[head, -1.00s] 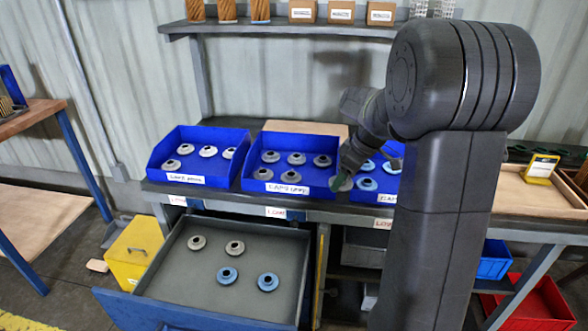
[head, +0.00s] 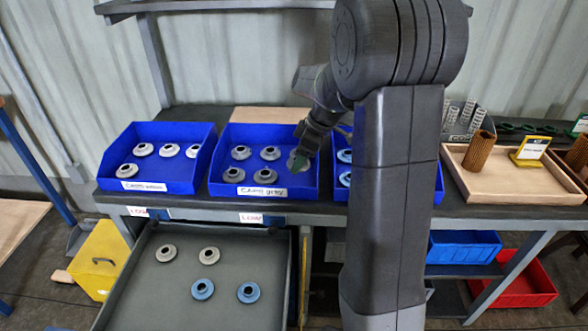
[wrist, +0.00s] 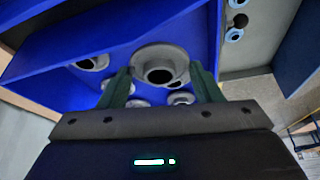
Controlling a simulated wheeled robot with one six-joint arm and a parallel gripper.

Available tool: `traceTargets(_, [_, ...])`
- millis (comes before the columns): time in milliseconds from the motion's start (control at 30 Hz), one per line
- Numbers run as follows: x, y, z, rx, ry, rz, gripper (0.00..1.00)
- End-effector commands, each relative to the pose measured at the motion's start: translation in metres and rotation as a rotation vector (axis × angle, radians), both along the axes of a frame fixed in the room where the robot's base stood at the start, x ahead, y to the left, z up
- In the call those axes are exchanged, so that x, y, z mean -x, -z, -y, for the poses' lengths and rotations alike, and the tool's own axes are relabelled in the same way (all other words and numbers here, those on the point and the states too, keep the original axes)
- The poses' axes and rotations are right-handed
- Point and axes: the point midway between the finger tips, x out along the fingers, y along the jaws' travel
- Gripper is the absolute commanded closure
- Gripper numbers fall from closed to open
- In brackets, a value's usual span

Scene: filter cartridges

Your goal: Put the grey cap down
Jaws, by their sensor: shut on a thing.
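My gripper (head: 301,162) is over the right part of the middle blue bin (head: 262,191), whose label reads as grey caps. In the wrist view, its two green fingers (wrist: 161,85) are shut on a grey cap (wrist: 159,60), one on each side. This cap looks larger and nearer than the others below it. In the head view the held cap is mostly hidden by the fingers, and I cannot tell its exact height above the bin floor. Several other grey caps (head: 241,152) lie in the same bin.
A left blue bin (head: 154,186) holds several pale caps. A right blue bin with blue caps is partly behind my arm. The open drawer (head: 215,252) below holds two pale caps and two blue caps (head: 202,289). A wooden tray (head: 500,190) stands at right.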

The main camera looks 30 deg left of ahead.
Motion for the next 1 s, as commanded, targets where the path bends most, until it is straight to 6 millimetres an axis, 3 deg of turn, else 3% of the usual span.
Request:
traceTargets(400, [0.0,0.046,0.0,0.001,0.001,-0.002,0.63])
traceTargets(767, [0.0,0.052,0.0,-0.002,0.001,0.001,0.63])
traceTargets(800, [0.0,0.052,0.0,-0.002,0.001,0.001,0.4])
traceTargets(900, [0.0,0.051,0.0,-0.001,0.0,0.001,0.2])
traceTargets(1000, [0.0,0.051,0.0,-0.001,0.001,0.0,0.2])
